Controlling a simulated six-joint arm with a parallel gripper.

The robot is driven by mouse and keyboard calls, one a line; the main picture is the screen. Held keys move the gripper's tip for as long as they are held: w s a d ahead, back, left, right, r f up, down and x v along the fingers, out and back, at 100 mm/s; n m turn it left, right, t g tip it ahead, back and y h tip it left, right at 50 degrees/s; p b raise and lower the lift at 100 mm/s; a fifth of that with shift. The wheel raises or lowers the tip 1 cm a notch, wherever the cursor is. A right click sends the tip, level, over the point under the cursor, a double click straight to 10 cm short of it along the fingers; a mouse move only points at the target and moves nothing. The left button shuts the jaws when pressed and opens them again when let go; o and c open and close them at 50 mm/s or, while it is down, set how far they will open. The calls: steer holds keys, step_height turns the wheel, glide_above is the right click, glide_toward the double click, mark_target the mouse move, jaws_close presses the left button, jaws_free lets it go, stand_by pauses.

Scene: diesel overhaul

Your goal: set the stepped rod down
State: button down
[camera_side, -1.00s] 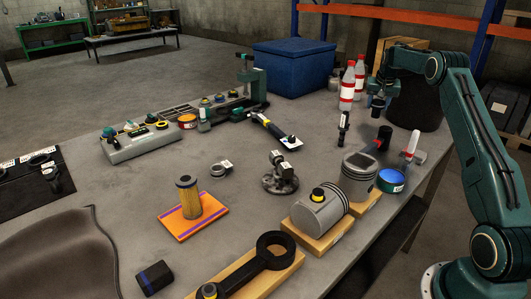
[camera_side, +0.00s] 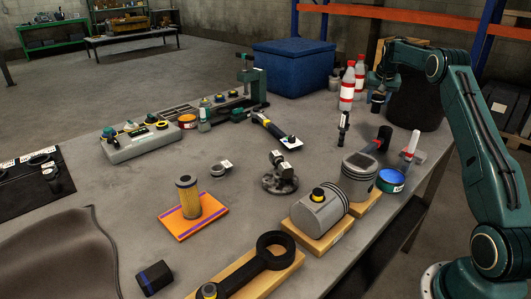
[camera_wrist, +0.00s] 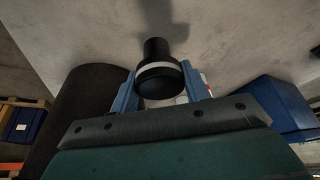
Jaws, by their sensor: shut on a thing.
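The stepped rod (camera_wrist: 157,62) is dark, with a narrower part, a wider part and a pale band. In the wrist view it sits between the two blue fingers of my gripper (camera_wrist: 160,88), which is shut on it. In the side view my gripper (camera_side: 378,84) holds the rod (camera_side: 377,102) near the table's far right edge, between the red-capped bottles and the black bin. The rod appears above the grey table (camera_side: 320,130); its exact clearance cannot be told.
The black bin (camera_side: 418,105) stands just right of my gripper, and red-capped bottles (camera_side: 347,92) stand close on the left. A blue crate (camera_side: 293,68) is behind. A small upright tool (camera_side: 343,125), a black cylinder (camera_side: 384,135) and pistons (camera_side: 358,178) are nearer.

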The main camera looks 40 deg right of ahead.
steer(key=w+a+r+n, duration=0.1)
steer(key=a+r, duration=0.1)
steer(key=a, duration=0.3)
steer(key=w+a+r+n, duration=0.1)
steer(key=a+r, duration=0.1)
steer(key=a, duration=0.2)
steer(key=w+a+r+n+t, duration=0.1)
steer(key=a+r, duration=0.1)
steer(key=a, duration=0.3)
steer(key=shift+w+a+r+y, duration=0.2)
steer(key=shift+w+a+y, duration=0.1)
steer(key=shift+w+y, duration=0.1)
steer(key=s+a+r+n, duration=0.1)
steer(key=a+r, duration=0.1)
steer(key=a, duration=0.5)
steer(key=s+a+r+n+y, duration=0.1)
steer(key=a+r+n, duration=0.1)
steer(key=a, duration=0.6)
steer(key=shift+n+t, duration=0.3)
steer(key=shift+f, duration=0.15)
step_height(320, 180, down, 16)
steer(key=shift+r, duration=0.2)
steer(key=shift+f, duration=0.1)
steer(key=shift+f, duration=2.05)
steer(key=shift+f, duration=0.15)
